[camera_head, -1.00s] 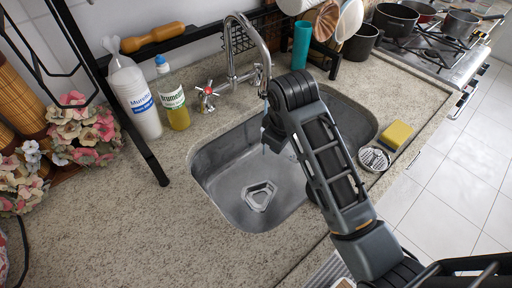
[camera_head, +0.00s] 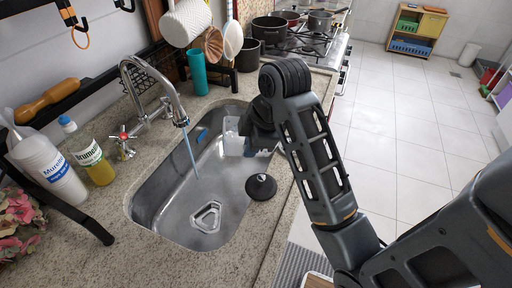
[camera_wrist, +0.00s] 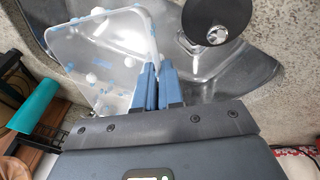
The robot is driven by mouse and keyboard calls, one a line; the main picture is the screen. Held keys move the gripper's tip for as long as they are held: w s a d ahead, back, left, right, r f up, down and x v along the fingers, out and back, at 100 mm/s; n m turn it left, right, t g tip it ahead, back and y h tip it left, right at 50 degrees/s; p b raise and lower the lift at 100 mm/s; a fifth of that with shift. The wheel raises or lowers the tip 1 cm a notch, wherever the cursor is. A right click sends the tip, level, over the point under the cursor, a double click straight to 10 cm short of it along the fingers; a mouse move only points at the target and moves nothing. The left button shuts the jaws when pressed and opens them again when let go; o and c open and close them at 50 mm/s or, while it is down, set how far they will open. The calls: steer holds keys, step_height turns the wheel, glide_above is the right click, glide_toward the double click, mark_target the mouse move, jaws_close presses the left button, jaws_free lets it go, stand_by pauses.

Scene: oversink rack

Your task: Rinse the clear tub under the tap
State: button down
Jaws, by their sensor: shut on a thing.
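The clear tub (camera_head: 232,138) is in the far right part of the steel sink (camera_head: 160,196), partly hidden behind my wrist. My gripper (camera_wrist: 160,82) is shut on the tub's wall. In the wrist view the translucent tub (camera_wrist: 108,45) is tilted, with white blobs and blue specks on it. The chrome tap (camera_head: 160,78) arches over the sink, and a bluish water stream (camera_head: 190,150) falls from its spout. In the head view the stream falls left of the tub, apart from it. My fingertips are hidden in the head view.
A black disc (camera_head: 262,187) is at the sink's right edge. A small blue item (camera_head: 202,135) shows by the sink's far wall. A teal cup (camera_head: 197,72) stands behind.

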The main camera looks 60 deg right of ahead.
mark_target(224, 139)
steer(key=w, duration=0.6)
steer(key=shift+w+a+f, duration=0.1)
steer(key=shift+w+f, duration=0.2)
steer(key=shift+w, duration=0.05)
steer(key=shift+w+f, duration=0.2)
steer(key=shift+w, duration=0.1)
steer(key=w+f, duration=0.4)
steer(key=w, duration=0.3)
steer(key=shift+w+a+f, duration=0.15)
steer(key=shift+f, duration=0.25)
steer(key=shift+d, duration=0.45)
stand_by(2.6)
steer(key=shift+a, duration=0.45)
stand_by(0.3)
